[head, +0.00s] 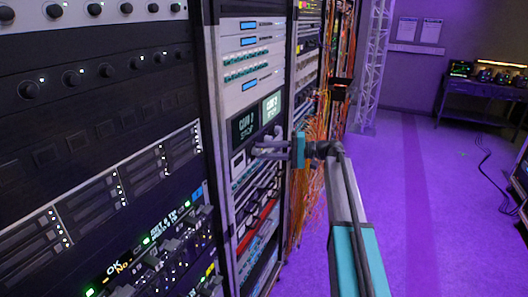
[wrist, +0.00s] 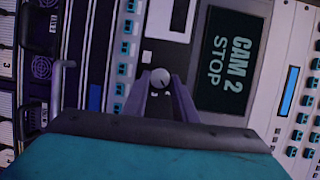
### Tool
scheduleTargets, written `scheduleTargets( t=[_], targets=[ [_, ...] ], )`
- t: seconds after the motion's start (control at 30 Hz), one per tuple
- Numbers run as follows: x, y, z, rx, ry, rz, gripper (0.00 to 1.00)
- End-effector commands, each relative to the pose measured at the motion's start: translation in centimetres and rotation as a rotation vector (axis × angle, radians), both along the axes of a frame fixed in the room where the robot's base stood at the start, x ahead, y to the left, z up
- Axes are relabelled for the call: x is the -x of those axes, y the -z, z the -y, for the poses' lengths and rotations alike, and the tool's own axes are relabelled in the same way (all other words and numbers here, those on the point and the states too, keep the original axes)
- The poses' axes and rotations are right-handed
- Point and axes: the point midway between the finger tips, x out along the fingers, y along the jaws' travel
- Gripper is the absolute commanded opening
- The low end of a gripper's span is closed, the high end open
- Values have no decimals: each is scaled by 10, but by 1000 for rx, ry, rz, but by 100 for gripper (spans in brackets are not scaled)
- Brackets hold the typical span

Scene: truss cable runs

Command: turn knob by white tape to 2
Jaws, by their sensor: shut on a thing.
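No number 2 scale mark is legible. In the head view my gripper (head: 262,148) reaches the panel from the right, and the knob is hidden there.
A dark screen (wrist: 227,58) reading "CAM 2 STOP" sits beside the knob. A metal handle (wrist: 61,85) stands out at the left of the wrist view. Orange cables (head: 310,190) hang behind my arm. The purple floor (head: 430,220) at right is open.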

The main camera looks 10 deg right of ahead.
Motion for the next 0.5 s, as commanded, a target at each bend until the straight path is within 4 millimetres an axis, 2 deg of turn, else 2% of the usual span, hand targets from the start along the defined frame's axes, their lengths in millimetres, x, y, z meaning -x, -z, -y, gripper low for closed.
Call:
scheduleTargets(
  t=[0.13,0.17,0.23,0.5],
  targets=[
    [-1,0,1,0,5,0,3],
    [-1,0,1,1,4,1,30],
    [-1,0,1,1,4,1,42],
    [0,0,0,1,2,2,44]
  ],
)
